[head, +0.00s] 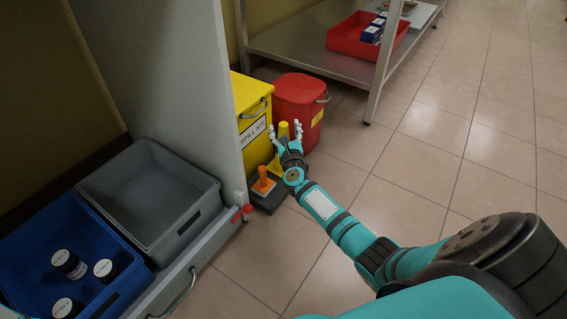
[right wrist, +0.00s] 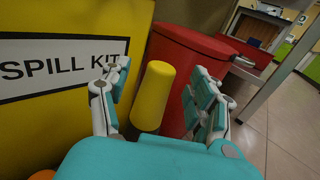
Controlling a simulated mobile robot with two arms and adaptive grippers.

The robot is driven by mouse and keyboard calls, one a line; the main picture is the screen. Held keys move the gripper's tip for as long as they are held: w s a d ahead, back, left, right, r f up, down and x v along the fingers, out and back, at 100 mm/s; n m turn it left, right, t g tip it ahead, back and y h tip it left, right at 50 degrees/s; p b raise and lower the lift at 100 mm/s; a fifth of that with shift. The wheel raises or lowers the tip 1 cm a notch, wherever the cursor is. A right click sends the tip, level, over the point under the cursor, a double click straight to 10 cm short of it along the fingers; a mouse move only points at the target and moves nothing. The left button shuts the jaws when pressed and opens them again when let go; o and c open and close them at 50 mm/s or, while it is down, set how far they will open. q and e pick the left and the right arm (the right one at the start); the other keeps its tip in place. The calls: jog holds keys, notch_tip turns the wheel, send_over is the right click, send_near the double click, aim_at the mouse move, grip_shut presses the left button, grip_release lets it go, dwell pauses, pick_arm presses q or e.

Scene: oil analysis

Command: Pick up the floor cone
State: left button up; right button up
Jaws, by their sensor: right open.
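A yellow, round-topped floor cone (head: 283,150) stands upright on the floor in front of the spill kit box and the red bin. It also shows in the right wrist view (right wrist: 153,95), between the two sides of my right gripper. My right gripper (head: 285,131) is open, with its fingers on either side of the cone's upper part. Gaps show between the fingers and the cone, so I see no grip.
A yellow spill kit box (head: 243,92) and a red bin (head: 298,97) stand close behind. A small orange post (head: 263,182) on a dark base is just left. A grey cabinet panel (head: 190,60) is further left. Tiled floor (head: 420,150) is clear to the right.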

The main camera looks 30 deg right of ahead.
jog(key=shift+x, duration=0.95)
jog(key=shift+c, duration=0.2)
grip_shut()
